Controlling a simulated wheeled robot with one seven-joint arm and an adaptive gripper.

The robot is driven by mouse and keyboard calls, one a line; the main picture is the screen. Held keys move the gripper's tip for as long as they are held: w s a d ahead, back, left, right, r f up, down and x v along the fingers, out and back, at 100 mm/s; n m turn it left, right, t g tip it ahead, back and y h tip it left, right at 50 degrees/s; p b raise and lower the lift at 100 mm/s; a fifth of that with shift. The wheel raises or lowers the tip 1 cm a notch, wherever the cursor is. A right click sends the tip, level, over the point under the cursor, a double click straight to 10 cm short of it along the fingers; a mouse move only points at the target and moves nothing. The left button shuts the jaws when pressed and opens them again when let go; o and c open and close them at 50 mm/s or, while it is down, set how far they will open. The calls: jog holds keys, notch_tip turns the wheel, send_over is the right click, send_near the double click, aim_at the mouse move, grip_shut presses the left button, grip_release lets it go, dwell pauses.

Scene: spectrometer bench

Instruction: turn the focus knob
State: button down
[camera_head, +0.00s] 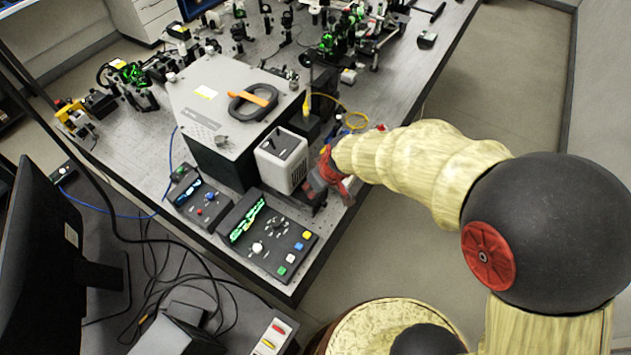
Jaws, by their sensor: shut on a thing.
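My gripper (310,188), red and dark, reaches in from the right. Its fingertips are low at the right side of a small light-grey vented box (281,160), just behind the right part of a black control panel (268,234). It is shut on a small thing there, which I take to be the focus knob. The knob itself is hidden by the gripper and is too small to make out. The control panel has a green lit display, a pale round knob (257,248) and several coloured buttons.
A large grey housing (205,125) with an orange-and-black handle (253,101) stands behind the box. A smaller black controller (197,200) is left of the panel. Optics crowd the back of the bench (425,75). A monitor (45,255) and loose cables are at the left front.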

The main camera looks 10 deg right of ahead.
jog(key=shift+a+m+h+p, duration=0.15)
jog(key=shift+m+h+p, duration=0.25)
jog(key=shift+m, duration=0.8)
jog(key=shift+a+f+m+t+h+b, duration=0.15)
jog(key=shift+m+t+h+b, duration=0.2)
jog(key=shift+m+b, duration=0.6)
jog(key=m+h+b, duration=0.1)
jog(key=m+b, duration=0.1)
jog(key=b, duration=0.2)
jog(key=m+b, duration=0.2)
jog(key=b, duration=0.2)
jog(key=shift+a+f+h, duration=0.15)
jog(key=shift+h, duration=0.2)
jog(key=m+b, duration=0.2)
jog(key=m+h+b, duration=0.1)
jog(key=b, duration=0.1)
jog(key=shift+a+r+m, duration=0.1)
jog(key=shift+r+m, duration=0.15)
jog(key=shift+g, duration=0.45)
jog(key=c, duration=1.7)
grip_release()
jog(key=shift+c, duration=0.2)
jog(key=shift+r, duration=0.1)
